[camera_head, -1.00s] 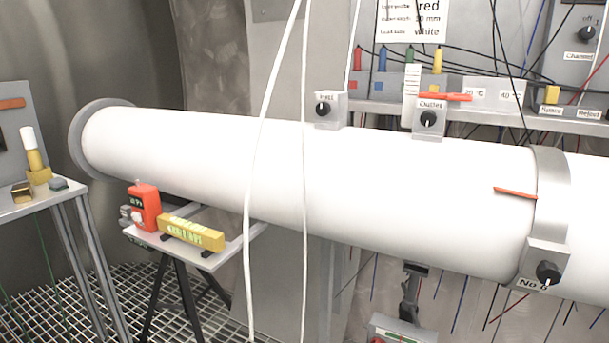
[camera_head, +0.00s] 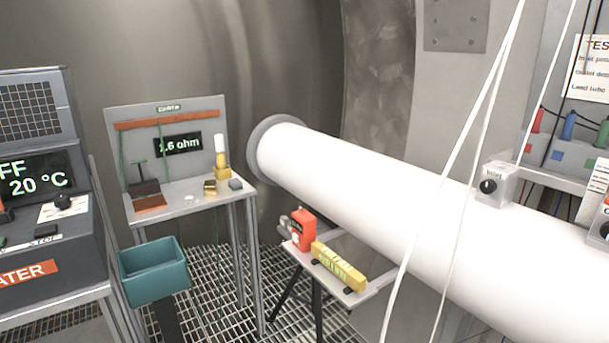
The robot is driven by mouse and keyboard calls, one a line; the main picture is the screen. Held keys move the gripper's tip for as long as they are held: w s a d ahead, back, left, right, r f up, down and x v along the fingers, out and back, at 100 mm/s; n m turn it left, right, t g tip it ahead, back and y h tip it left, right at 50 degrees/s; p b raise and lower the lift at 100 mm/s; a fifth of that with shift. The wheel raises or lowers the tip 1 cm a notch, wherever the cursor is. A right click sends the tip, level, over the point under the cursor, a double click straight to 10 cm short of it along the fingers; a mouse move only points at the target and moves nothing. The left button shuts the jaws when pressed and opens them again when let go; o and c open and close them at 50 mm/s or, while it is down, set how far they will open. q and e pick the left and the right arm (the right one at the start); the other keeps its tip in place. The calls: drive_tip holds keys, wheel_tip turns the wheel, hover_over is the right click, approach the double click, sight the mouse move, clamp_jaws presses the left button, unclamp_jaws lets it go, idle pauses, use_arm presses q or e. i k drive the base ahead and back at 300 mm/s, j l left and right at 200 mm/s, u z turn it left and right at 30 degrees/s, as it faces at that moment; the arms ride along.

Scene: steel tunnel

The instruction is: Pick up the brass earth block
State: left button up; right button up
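A small brass-coloured block (camera_head: 210,187) sits on the small grey table (camera_head: 180,205) left of the middle, in front of an upright panel (camera_head: 170,120) with a "1.6 ohm" display. It looks like the brass earth block, but its label is too small to read. Just right of it stand a yellow piece with a white-topped rod (camera_head: 221,158) and a small grey block (camera_head: 236,184). Neither of my grippers shows in the head view.
A teal bin (camera_head: 153,270) stands before the table. A heater unit (camera_head: 40,190) is at the left. A large white pipe (camera_head: 370,195) runs to the right, above a stand with a red device (camera_head: 303,230) and a yellow level (camera_head: 338,266). White cords hang at the right.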

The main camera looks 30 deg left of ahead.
sight(211, 187)
drive_tip(key=u, duration=1.4)
